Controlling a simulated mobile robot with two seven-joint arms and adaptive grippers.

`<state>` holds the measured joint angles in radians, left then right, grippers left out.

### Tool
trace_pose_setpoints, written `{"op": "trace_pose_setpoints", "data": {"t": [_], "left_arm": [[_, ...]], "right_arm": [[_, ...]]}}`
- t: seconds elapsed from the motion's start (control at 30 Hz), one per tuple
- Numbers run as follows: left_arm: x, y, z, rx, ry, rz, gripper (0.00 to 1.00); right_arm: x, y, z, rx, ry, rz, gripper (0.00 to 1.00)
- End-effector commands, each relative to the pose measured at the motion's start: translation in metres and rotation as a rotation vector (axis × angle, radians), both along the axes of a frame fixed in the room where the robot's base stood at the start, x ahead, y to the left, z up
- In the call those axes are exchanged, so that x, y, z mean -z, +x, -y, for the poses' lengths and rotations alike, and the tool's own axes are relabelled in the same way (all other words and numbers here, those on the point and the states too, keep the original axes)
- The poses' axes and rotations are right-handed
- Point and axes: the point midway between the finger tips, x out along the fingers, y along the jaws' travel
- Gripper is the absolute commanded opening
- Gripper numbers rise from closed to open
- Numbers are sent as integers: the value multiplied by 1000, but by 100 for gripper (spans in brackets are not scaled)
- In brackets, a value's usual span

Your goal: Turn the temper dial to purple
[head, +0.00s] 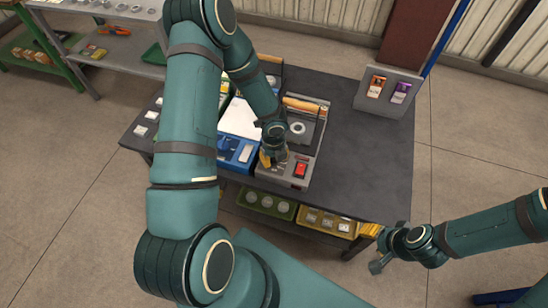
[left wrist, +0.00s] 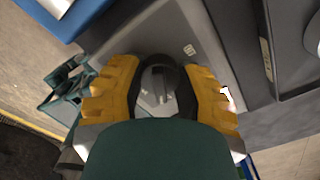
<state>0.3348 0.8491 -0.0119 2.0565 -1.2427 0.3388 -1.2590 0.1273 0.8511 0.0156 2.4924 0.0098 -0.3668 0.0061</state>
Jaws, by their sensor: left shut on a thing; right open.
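The temper dial (left wrist: 158,84) is a dark round knob on a grey panel in the left wrist view. The yellow fingers of my left gripper (left wrist: 160,95) are shut on it from both sides. In the head view my left gripper (head: 272,158) is at the front left of the grey furnace unit (head: 303,184), left of its red switch (head: 301,170). The dial itself is hidden there by the gripper. I cannot read the dial's setting or see a purple mark on it. My right gripper (head: 380,252) is open and empty, off the table's front right corner.
A blue box (head: 236,154) stands directly left of the furnace unit. A grey stand (head: 386,92) with an orange and a purple card is at the back right. Green (head: 266,205) and yellow (head: 328,221) bins sit below the front edge.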

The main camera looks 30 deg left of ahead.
Motion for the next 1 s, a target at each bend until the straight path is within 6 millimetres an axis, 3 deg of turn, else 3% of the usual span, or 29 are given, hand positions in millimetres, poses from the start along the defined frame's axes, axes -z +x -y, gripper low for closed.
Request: {"op": "trace_pose_setpoints", "data": {"t": [0.03, 0.07, 0.1, 0.13, 0.57, 1.0], "left_arm": [[1, -2, 2, 2, -4, -3, 0], [1, -2, 2, 2, -5, -4, 47], [1, -2, 2, 2, -4, -3, 61], [1, -2, 2, 1, -4, -3, 67], [-8, 0, 0, -2, -1, 2, 67], [-88, 0, 0, -3, -1, 2, 67]], "right_arm": [[0, 0, 0, 0, 0, 0, 47], [0, 0, 0, 0, 0, 0, 47], [0, 0, 0, 0, 0, 0, 47], [0, 0, 0, 0, 0, 0, 47], [0, 0, 0, 0, 0, 0, 47], [0, 0, 0, 0, 0, 0, 47]]}}
